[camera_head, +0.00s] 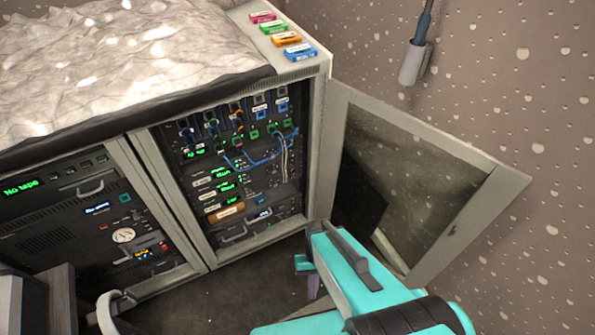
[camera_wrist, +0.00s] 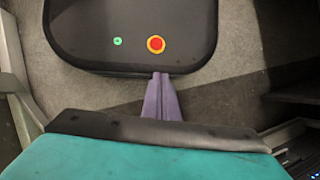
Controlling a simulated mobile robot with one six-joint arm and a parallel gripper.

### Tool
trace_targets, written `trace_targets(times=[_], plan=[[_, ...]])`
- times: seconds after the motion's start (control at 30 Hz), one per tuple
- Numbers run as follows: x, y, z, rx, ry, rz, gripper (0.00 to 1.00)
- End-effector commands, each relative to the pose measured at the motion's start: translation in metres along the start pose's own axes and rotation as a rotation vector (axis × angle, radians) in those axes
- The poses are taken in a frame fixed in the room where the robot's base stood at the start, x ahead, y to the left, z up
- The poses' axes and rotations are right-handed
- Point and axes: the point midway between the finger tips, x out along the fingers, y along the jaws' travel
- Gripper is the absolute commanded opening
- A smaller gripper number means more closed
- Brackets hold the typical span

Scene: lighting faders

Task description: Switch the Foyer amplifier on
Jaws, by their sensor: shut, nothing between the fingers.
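The rack (camera_head: 232,225) stands in the middle of the head view, its glass door (camera_head: 425,180) swung open to the right. Several units with green displays (camera_head: 225,174) and orange or white labels (camera_head: 226,212) sit in its lower half. The labels are too small to read, so I cannot tell which unit is the Foyer amplifier. My gripper (camera_head: 313,287) is low in front of the rack's right side, apart from the units and largely hidden by my teal arm. In the wrist view its purple fingers (camera_wrist: 162,76) are together and empty, above the floor.
Blue and white cables (camera_head: 262,160) hang across the upper rack units. A left rack bay (camera_head: 70,230) holds a "No tape" display. Coloured cassettes (camera_head: 286,38) lie on top. Grey carpet (camera_head: 262,285) is clear in front. A handset-like item (camera_head: 414,62) hangs on the wall.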

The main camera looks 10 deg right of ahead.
Motion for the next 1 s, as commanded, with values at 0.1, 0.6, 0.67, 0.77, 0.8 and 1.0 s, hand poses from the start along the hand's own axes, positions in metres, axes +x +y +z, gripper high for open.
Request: trace_targets(times=[0.1, 0.6, 0.67, 0.77, 0.8, 1.0], plan=[[-0.024, 0.002, 0.015, -0.004, 0.000, 0.019, 0.00], [-0.091, 0.015, 0.057, -0.024, -0.002, 0.099, 0.00], [-0.099, 0.018, 0.062, -0.027, -0.003, 0.109, 0.00], [-0.109, 0.020, 0.068, -0.030, -0.003, 0.122, 0.00], [-0.112, 0.021, 0.070, -0.032, -0.003, 0.126, 0.00], [-0.119, 0.023, 0.075, -0.036, -0.003, 0.141, 0.00]])
